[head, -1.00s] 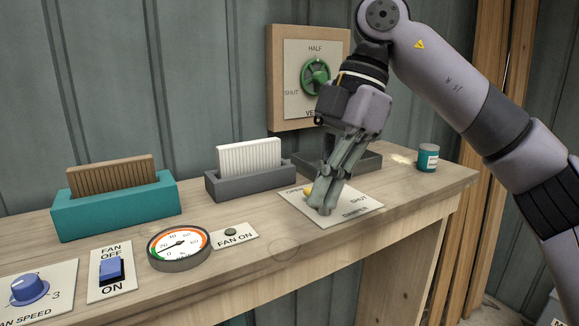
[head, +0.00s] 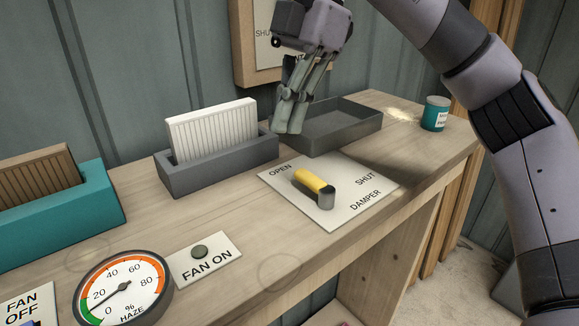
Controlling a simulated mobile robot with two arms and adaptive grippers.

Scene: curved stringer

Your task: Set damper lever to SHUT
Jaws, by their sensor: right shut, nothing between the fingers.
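The damper lever (head: 312,182) is a yellow bar with a dark grey cylinder at its near right end. It sits on a white plate (head: 343,220) marked OPEN at the upper left, SHUT at the right and DAMPER along the front. The yellow end points up and left, towards OPEN and away from SHUT. My right gripper (head: 289,128) is shut and empty. It is behind the plate, clear of the lever, by the gap between the grey holder and the grey tray. My left gripper is not in view.
A grey holder with a white filter (head: 213,132) stands left of the plate, and an empty grey tray (head: 345,135) behind it. A teal can (head: 435,114) stands at the right.

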